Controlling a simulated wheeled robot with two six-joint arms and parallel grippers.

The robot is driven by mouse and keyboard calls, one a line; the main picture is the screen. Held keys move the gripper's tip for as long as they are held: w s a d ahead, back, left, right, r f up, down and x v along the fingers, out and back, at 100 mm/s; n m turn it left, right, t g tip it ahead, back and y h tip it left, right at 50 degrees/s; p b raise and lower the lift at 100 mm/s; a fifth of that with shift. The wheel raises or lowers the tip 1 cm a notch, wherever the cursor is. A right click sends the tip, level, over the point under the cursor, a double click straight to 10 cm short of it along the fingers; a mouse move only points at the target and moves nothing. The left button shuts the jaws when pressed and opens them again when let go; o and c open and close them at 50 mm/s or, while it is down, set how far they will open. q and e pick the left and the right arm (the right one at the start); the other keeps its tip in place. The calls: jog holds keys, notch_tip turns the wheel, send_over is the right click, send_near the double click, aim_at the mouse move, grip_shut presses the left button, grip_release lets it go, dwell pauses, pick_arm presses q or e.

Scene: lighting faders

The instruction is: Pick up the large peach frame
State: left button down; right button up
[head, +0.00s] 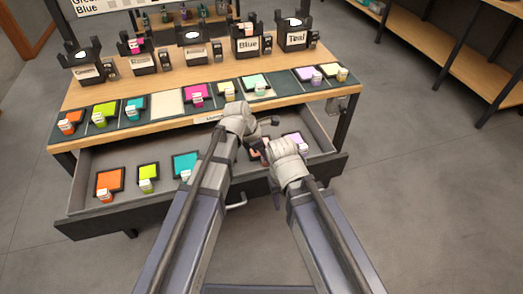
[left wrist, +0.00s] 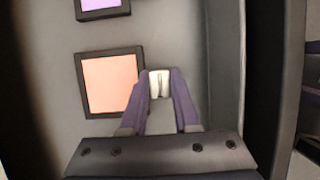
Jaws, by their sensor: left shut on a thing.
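The large peach frame (left wrist: 110,84) has a dark border and lies in the open drawer in the left wrist view. A white tab (left wrist: 159,83) is at its right side there. My left gripper (left wrist: 159,97) is shut on this tab, one finger on each side. In the head view the peach frame (head: 258,153) is mostly hidden behind my arms. I cannot tell whether the frame is raised off the drawer floor.
The drawer (head: 120,160) is pulled out. It also holds orange (head: 109,182), lime (head: 148,173), teal (head: 186,164) and lavender (head: 295,142) frames. The tabletop (head: 75,99) above carries a row of colour panels and several labelled black stands. The floor at right is clear.

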dwell(0.3)
pick_arm(q)
notch_tip(320, 180, up, 33)
jog(key=p, duration=3.3)
jog(key=shift+r, duration=0.2)
jog(key=shift+a, duration=0.1)
